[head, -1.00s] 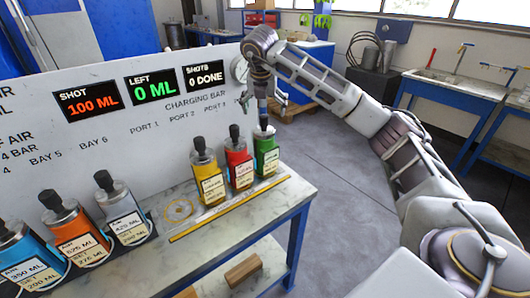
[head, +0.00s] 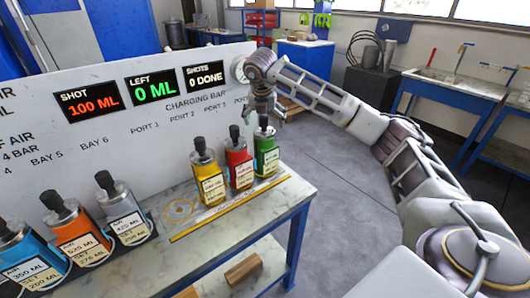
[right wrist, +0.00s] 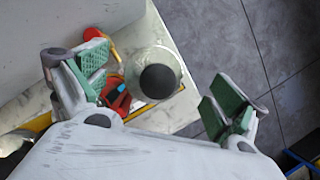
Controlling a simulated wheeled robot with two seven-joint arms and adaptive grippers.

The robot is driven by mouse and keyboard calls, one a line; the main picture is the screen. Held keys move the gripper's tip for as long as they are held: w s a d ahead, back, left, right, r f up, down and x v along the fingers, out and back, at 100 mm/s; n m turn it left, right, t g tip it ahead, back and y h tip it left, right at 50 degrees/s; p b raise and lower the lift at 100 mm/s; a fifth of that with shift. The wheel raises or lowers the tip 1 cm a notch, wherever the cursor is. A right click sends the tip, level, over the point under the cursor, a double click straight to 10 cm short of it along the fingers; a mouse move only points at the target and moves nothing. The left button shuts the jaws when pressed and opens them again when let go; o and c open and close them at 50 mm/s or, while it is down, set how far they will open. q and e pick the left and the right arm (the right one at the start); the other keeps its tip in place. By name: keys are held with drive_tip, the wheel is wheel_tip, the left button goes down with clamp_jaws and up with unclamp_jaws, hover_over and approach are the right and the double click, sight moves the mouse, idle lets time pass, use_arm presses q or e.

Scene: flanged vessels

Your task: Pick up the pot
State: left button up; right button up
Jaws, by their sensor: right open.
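The green pot (head: 266,159) stands upright at the right end of a row on the bench, with a metal neck and black knob. My right gripper (head: 264,112) is just above it, pointing down, open and empty. In the right wrist view, a round metal top with a black knob (right wrist: 158,81) lies between the two spread fingers of the right gripper (right wrist: 160,92), apart from both. The red pot (head: 239,164) and yellow pot (head: 209,178) stand to its left. My left gripper is not in view.
A blue pot (head: 24,258), an orange pot (head: 76,235) and a grey pot (head: 125,215) stand in the left bays. A white panel with displays (head: 150,125) rises behind the row. A yellow strip (head: 225,210) edges the bench in front. Open floor lies right.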

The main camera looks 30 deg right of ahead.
sight(265, 145)
drive_tip(key=shift+w+f, duration=0.1)
drive_tip(key=shift+f, duration=0.35)
drive_tip(key=shift+p+x, duration=0.3)
drive_tip(key=shift+x, duration=0.65)
drive_tip(key=shift+w+f, duration=0.15)
drive_tip(key=shift+f, duration=0.2)
drive_tip(key=shift+w+d+f, duration=0.1)
drive_tip(key=shift+f, duration=0.3)
drive_tip(key=shift+c, duration=1.1)
drive_tip(key=c, duration=1.9)
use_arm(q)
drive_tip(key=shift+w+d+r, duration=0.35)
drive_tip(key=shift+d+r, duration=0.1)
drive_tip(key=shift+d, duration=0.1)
use_arm(e)
drive_tip(key=shift+r, duration=0.1)
clamp_jaws()
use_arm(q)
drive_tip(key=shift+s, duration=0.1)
